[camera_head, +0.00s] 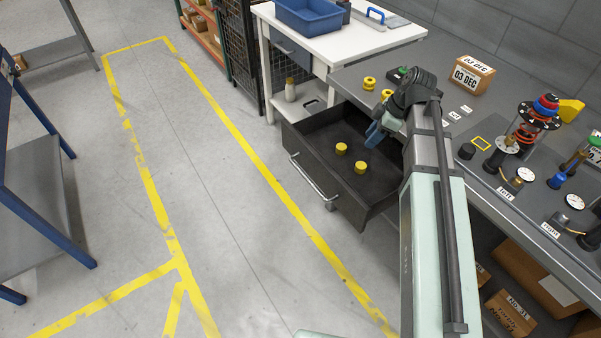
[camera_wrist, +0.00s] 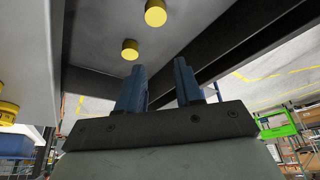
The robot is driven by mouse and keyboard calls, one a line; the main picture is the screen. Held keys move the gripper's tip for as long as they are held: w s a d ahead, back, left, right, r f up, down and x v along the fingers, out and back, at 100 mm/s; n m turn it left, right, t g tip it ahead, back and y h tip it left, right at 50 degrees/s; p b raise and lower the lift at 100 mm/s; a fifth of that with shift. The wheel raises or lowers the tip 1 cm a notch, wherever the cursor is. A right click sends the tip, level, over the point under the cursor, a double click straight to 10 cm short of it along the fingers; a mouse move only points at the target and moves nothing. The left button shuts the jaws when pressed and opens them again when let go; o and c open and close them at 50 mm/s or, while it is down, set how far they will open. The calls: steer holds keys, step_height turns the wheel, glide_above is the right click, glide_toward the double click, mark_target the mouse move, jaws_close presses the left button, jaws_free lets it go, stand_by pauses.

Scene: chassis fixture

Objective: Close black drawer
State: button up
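The black drawer (camera_head: 316,187) is pulled out from under the grey workbench, its silver handle (camera_head: 313,179) facing left. Two yellow caps (camera_head: 341,148) (camera_head: 361,167) stand on the drawer floor; they also show in the wrist view (camera_wrist: 155,13) (camera_wrist: 130,49). My gripper (camera_head: 375,133) is at the drawer's bench end, over its interior, away from the handle. In the wrist view its two blue fingers (camera_wrist: 159,84) are spread apart with no object held between them. The drawer's dark wall (camera_wrist: 240,42) passes behind the fingers; I cannot tell whether they touch it.
The grey bench top (camera_head: 352,78) carries yellow parts (camera_head: 369,83), a cardboard box (camera_head: 473,74), and gauges (camera_head: 525,174). A white table (camera_head: 345,43) with a blue bin (camera_head: 311,14) stands behind. The floor left of the drawer is clear, with yellow lines (camera_head: 245,154).

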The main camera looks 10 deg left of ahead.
step_height(320, 180, up, 8)
steer(key=shift+w+r, duration=0.1)
steer(key=shift+r, duration=0.15)
jaws_close()
steer(key=n+t+h, duration=0.1)
steer(key=n+h, duration=0.3)
steer(key=h, duration=0.5)
glide_above(322, 159)
step_height(322, 159, down, 7)
steer(key=shift+r, duration=0.2)
steer(key=s+a+r+n+t+h, duration=0.3)
steer(key=s+a+t, duration=0.2)
steer(key=s+a, duration=0.3)
steer(key=s+a+r+n+t+h, duration=0.25)
steer(key=s+a+t+h, duration=0.2)
steer(key=s+a, duration=0.4)
step_height(322, 159, down, 16)
steer(key=w+y, duration=0.1)
steer(key=w, duration=0.2)
steer(key=x, duration=1.2)
steer(key=shift+w+d, duration=0.2)
steer(key=shift+w, duration=0.25)
